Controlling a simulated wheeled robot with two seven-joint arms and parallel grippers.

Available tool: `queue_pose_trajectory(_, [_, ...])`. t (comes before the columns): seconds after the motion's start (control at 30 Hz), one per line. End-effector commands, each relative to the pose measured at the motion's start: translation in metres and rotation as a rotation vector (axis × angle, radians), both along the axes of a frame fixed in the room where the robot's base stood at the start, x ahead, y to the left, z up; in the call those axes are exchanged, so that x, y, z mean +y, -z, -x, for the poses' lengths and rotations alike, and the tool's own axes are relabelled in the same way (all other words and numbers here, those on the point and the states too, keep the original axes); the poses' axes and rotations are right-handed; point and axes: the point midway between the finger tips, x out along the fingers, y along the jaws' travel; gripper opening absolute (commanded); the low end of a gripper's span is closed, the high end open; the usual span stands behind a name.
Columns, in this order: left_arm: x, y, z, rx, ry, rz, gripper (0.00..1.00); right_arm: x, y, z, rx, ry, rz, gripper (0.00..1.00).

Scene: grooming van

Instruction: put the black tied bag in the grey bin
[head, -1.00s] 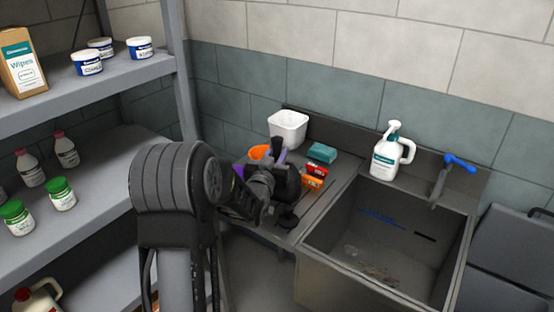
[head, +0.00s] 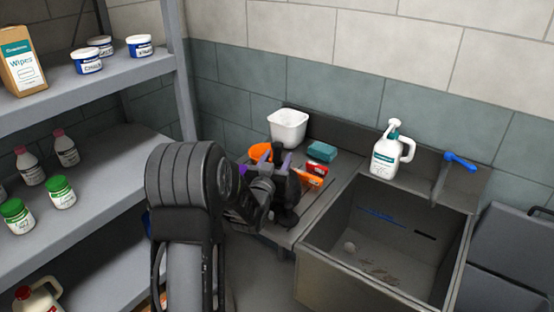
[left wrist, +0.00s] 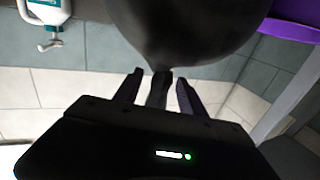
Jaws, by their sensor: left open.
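The black tied bag (head: 293,190) is on the dark counter left of the sink, partly hidden by my left gripper. In the left wrist view the bag's round dark body (left wrist: 185,28) fills the top, and its narrow neck comes down between the fingers. My left gripper (head: 272,168) is open around that neck, a finger on each side; its fingertips also show in the left wrist view (left wrist: 160,82). My right gripper is not in view. A dark grey box-like thing (head: 510,262) stands right of the sink; I cannot tell if it is the grey bin.
The counter also holds a white tub (head: 288,128), an orange bowl (head: 259,151), a teal block (head: 322,151) and a red-orange box (head: 312,175). A white pump bottle (head: 388,152) stands behind the sink (head: 340,258). Stocked shelves (head: 105,180) stand on the left.

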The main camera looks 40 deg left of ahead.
Motion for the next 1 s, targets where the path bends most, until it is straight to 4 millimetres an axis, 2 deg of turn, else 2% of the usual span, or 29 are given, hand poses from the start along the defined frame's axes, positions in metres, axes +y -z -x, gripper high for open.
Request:
queue_pose_trajectory(0.27, [0.000,-0.006,0.001,0.000,0.000,0.000,0.48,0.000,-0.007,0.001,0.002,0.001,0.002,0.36])
queue_pose_trajectory(0.47, [-0.011,-0.001,0.029,-0.001,-0.001,0.003,0.48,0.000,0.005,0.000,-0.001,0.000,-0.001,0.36])
queue_pose_trajectory(0.8, [-0.035,-0.002,0.094,-0.002,-0.002,0.002,0.48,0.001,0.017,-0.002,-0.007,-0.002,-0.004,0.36])
queue_pose_trajectory(1.0, [-0.043,-0.002,0.111,0.001,-0.001,0.001,0.48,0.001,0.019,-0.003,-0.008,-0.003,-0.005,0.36])
